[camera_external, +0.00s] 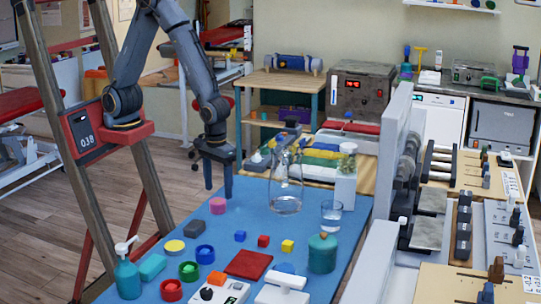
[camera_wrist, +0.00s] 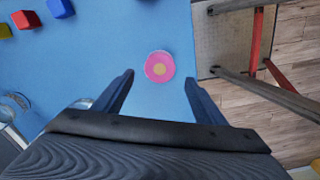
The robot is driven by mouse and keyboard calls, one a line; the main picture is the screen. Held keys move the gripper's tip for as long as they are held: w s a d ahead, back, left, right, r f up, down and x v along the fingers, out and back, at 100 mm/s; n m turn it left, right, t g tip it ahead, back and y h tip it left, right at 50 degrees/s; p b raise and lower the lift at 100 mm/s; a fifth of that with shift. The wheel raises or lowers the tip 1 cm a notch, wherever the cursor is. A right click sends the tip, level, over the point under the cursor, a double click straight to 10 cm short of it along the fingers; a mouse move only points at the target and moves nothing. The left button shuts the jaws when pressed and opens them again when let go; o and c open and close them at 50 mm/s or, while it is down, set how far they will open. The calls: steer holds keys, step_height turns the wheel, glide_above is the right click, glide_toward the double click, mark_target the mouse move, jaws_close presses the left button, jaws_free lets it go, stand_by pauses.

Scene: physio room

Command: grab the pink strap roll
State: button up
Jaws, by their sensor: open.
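The pink strap roll (camera_external: 217,205) stands on the blue table top (camera_external: 222,262) near its left edge. In the wrist view the pink strap roll (camera_wrist: 159,67) is a pink disc with a yellowish centre, lying ahead of the fingertips and between their lines. My gripper (camera_external: 218,190) is open and empty above the table, just behind the roll in the external view. In the wrist view my gripper (camera_wrist: 159,84) shows both fingers spread apart, with nothing between them.
A glass carafe (camera_external: 286,190) and a water glass (camera_external: 331,215) stand to the right of the roll. A dark strap roll (camera_external: 194,228), a yellow disc (camera_external: 175,246) and small cubes lie nearer the camera. A soap bottle (camera_external: 127,275) stands at the front left.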

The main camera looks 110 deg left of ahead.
mark_target(216, 202)
steer(key=shift+d+f+p, duration=0.2)
steer(key=shift+f+p, duration=0.2)
steer(key=shift+f, duration=1)
steer(key=shift+d+f+p, duration=0.2)
steer(key=shift+f+p, duration=0.15)
steer(key=shift+f, duration=1.05)
steer(key=c, duration=1.1)
